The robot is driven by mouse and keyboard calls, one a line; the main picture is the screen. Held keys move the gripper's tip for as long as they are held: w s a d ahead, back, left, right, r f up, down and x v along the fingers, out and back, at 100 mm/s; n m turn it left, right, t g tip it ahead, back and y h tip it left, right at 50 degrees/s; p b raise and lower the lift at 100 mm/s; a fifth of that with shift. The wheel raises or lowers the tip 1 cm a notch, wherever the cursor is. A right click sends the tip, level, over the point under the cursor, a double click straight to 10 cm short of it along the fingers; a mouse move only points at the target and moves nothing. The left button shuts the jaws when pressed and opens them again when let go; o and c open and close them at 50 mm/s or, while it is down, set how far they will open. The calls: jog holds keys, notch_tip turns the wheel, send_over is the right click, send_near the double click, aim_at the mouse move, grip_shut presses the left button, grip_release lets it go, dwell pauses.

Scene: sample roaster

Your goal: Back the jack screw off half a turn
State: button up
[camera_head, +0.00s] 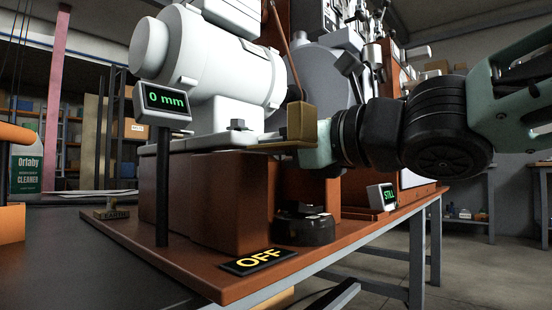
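The white motor (207,62) sits on a pale plate on top of a brown block (213,203). A small display (165,100) beside it reads "0 mm". A dark bolt head (238,125) stands on the motor's foot. My gripper (316,146) reaches in from the right and is at the right end of the plate, close to a brown-gold block (301,121). Its fingers are not clearly visible, and I cannot tell whether it touches or grips anything. I cannot make out the jack screw for certain; it may be hidden behind the gripper or block.
A black round knob (304,225) stands on the brown base behind an "OFF" plate (258,261). A small sign (382,197) reads "STILL". A cleaner bottle (26,168) stands at the far left.

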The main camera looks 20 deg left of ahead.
jog(key=shift+f, duration=0.1)
dwell(0.4)
jog(key=o, duration=1)
jog(key=p+v, duration=1.4)
jog(key=v, duration=0.3)
jog(key=shift+d, duration=0.15)
